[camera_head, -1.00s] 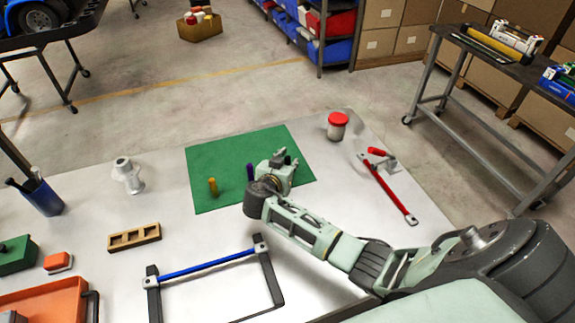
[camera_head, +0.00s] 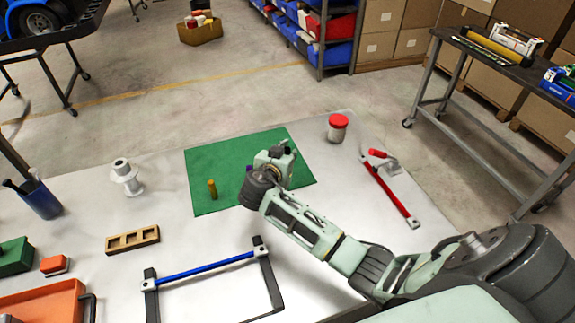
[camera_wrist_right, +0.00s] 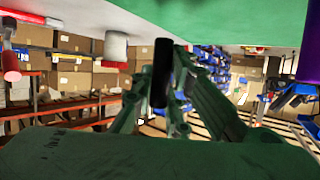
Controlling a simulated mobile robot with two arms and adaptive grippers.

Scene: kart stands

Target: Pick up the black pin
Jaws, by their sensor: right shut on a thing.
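My right gripper (camera_head: 281,155) is over the right part of the green mat (camera_head: 215,155). In the right wrist view its fingers (camera_wrist_right: 160,88) are shut on the black pin (camera_wrist_right: 161,70), a dark upright cylinder. The arm and gripper hide the black pin in the head view. I cannot tell whether the pin is clear of the mat. A purple pin (camera_wrist_right: 311,45) shows at the right edge of the wrist view; in the head view it is mostly hidden behind the gripper. A yellow pin (camera_head: 212,190) stands on the mat to the left. My left gripper is not in view.
A red-lidded jar (camera_head: 337,128) and a red-handled tool (camera_head: 390,195) are right of the mat. A wooden block with square holes (camera_head: 132,240), a blue-and-black frame (camera_head: 205,265) and a grey spool-like part (camera_head: 126,177) are left and in front. Bare table lies between them.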

